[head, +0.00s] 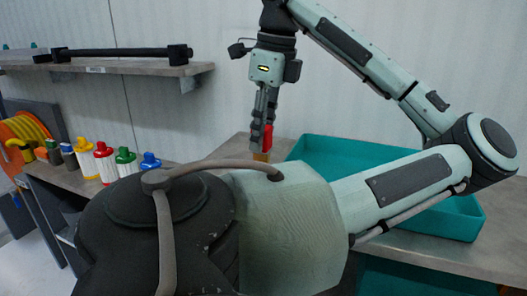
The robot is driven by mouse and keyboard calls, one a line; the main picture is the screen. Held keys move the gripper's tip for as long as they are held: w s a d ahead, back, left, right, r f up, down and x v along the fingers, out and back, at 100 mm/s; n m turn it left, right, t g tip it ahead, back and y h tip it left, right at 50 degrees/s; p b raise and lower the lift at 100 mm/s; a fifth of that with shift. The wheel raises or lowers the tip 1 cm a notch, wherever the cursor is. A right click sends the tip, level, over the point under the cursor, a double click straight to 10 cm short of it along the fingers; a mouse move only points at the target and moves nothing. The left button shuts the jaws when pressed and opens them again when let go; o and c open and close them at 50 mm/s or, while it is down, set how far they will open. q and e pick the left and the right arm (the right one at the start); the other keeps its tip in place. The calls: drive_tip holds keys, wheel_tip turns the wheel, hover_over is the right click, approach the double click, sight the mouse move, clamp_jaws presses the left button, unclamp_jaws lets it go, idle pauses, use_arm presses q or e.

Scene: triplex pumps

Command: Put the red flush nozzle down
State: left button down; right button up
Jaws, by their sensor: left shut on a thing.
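My left gripper (263,122) points down near the middle of the head view, with its fingers closed. The red flush nozzle (267,138) is held between the fingertips, with a brass-coloured end (261,156) pointing down. It appears over the grey worktop, to the left of a teal tray. My right gripper is not in view.
The teal tray (465,222) stands on the worktop (410,245), partly behind my arm. Yellow, red, green and blue capped bottles (103,163) stand in a row at the left. A wall shelf (120,69) carries a black bar (115,53). A yellow hose coil (27,130) hangs far left.

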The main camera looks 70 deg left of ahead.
sight(263, 153)
use_arm(q)
drive_tip(key=shift+w+f, duration=0.15)
drive_tip(key=shift+f, duration=0.4)
wheel_tip(263, 153, down, 3)
drive_tip(key=shift+f, duration=0.1)
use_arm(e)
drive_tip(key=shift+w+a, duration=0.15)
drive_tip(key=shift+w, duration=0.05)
use_arm(q)
drive_tip(key=shift+f+b, duration=0.1)
drive_tip(key=shift+b, duration=0.2)
drive_tip(key=c, duration=1.2)
unclamp_jaws()
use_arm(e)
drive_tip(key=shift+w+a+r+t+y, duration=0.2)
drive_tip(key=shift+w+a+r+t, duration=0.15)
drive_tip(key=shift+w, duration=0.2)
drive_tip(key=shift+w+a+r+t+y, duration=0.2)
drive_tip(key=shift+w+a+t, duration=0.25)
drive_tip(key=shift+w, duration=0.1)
